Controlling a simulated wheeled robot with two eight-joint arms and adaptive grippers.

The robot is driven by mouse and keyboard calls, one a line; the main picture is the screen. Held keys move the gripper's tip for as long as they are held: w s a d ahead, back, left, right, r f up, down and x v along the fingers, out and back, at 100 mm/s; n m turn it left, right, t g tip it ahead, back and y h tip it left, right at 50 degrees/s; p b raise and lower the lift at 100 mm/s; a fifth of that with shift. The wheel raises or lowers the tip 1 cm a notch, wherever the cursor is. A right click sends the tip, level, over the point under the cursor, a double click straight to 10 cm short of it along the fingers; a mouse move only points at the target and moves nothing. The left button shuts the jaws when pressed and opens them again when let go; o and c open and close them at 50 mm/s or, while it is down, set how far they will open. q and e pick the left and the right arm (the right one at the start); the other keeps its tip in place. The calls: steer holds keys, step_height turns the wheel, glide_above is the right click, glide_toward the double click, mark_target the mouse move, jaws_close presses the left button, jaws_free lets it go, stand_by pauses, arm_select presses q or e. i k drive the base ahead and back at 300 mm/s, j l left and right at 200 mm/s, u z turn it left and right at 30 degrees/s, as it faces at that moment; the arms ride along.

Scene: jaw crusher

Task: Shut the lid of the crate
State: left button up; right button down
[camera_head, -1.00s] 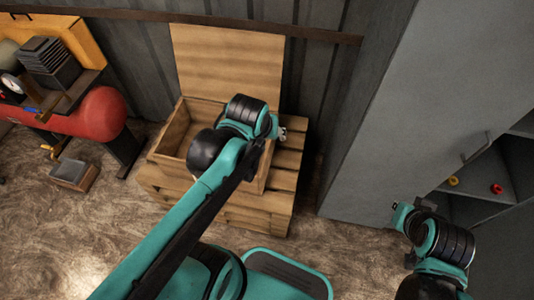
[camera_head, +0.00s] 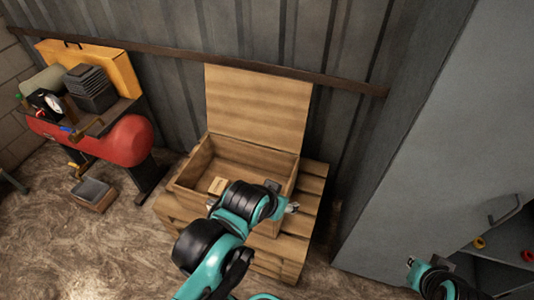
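The wooden crate (camera_head: 192,172) stands on a pallet-like wooden base against the corrugated wall. Its lid (camera_head: 257,108) is up, standing nearly upright at the crate's back edge. A small pale block (camera_head: 218,186) lies inside the crate. My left arm reaches up from the bottom, in front of the crate. My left gripper (camera_head: 293,208) is at the crate's front right corner, below the lid; its fingers are small and partly hidden. My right gripper (camera_head: 410,261) is at the lower right, by the grey cabinet, far from the crate; its fingers are too small to read.
The slatted wooden base (camera_head: 312,187) sticks out right of the crate. A grey cabinet (camera_head: 430,150) fills the right side. A rail (camera_head: 340,82) runs along the wall.

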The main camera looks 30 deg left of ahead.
mark_target(261, 108)
steer(key=k+u, duration=0.1)
steer(key=u, duration=1.2)
steer(key=k+l+z, duration=0.2)
steer(key=k, duration=0.45)
steer(key=j+z, duration=0.15)
steer(key=z, duration=0.25)
steer(key=i+j+z, duration=0.1)
steer(key=j+z, duration=0.35)
steer(key=z, duration=0.3)
steer(key=j+z, duration=0.2)
steer(key=z, duration=0.2)
steer(key=j, duration=1.85)
steer(key=k+j, duration=0.15)
steer(key=j, duration=1.7)
